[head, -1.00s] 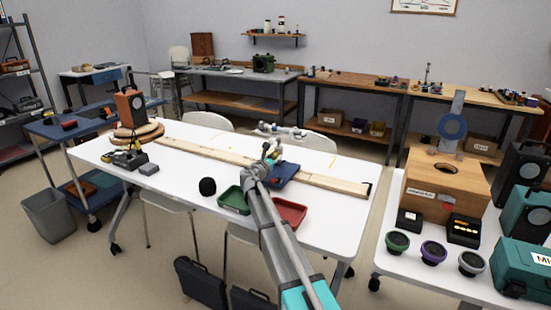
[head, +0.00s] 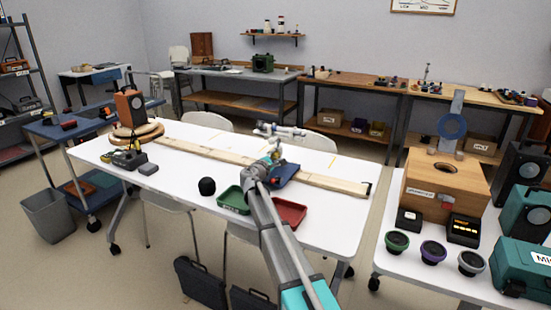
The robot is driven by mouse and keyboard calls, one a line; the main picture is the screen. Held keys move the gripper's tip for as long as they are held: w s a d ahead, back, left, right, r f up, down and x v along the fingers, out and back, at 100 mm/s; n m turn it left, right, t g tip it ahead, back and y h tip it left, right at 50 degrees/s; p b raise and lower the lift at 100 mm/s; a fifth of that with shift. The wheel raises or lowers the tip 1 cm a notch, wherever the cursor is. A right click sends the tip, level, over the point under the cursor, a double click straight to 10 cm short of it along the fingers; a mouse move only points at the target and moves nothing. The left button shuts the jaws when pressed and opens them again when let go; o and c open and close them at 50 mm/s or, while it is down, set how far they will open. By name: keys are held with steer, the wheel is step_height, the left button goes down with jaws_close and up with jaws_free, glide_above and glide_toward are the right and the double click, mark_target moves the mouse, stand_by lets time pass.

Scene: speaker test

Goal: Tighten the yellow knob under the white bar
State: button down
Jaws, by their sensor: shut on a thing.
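The white bar (head: 285,131) shows above the middle of the white table, near the long wooden strip. My gripper (head: 274,149) is at the end of my arm, just below the bar. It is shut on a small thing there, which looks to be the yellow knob. The knob is mostly hidden by my gripper and too small to make out clearly.
The wooden strip (head: 215,154) runs along the white table (head: 180,182).

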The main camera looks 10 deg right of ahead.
steer(key=m, duration=0.4)
steer(key=shift+m, duration=0.4)
steer(key=shift+f+m, duration=0.1)
steer(key=shift+m, duration=1.7)
steer(key=shift+c, duration=1.7)
jaws_free()
